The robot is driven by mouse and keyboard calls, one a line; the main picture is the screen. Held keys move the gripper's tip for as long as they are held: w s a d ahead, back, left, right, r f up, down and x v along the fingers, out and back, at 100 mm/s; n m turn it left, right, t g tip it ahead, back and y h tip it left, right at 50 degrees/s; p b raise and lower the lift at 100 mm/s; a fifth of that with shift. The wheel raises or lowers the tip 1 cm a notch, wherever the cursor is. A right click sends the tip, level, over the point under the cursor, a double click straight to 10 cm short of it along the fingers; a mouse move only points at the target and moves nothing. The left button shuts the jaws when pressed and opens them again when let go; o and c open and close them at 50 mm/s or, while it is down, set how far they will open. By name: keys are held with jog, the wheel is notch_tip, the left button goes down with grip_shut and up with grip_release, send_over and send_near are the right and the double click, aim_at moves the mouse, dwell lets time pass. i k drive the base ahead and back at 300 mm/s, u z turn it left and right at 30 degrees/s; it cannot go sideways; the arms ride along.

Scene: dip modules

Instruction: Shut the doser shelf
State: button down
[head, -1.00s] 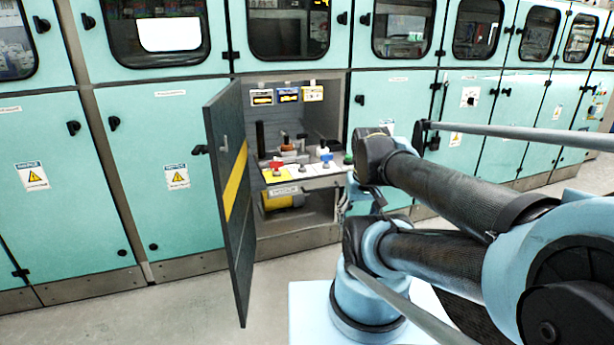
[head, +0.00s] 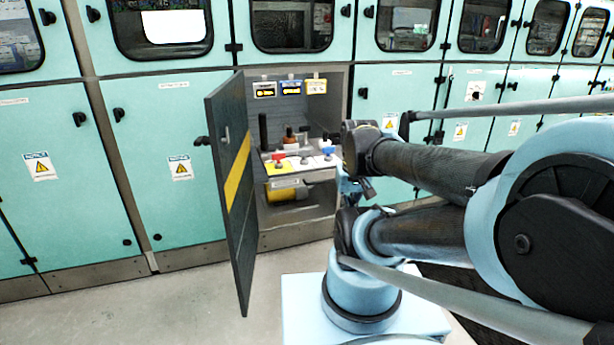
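The doser shelf (head: 317,177) is in the open cabinet bay in the middle of the head view. It is a pale shelf with a yellow patch at its left, and red and blue knobs stand on its front part. It appears to reach to the front of the bay; its exact extension is hard to tell. The end of my arm, with my gripper (head: 353,188), is just right of the bay and mostly hidden behind my own arm links. I cannot make out the fingers or any contact with the shelf.
A dark cabinet door (head: 232,210) with a yellow stripe stands swung open on the bay's left. A yellow cylinder (head: 284,190) lies below the shelf. Turquoise cabinets (head: 165,130) line the wall on both sides. The floor (head: 180,305) in front of the door is clear.

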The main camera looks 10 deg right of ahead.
aim_at(317, 168)
jog(key=u, duration=0.15)
jog(key=k, duration=1.65)
jog(key=u, duration=0.7)
jog(key=i, duration=1.5)
jog(key=u, duration=0.05)
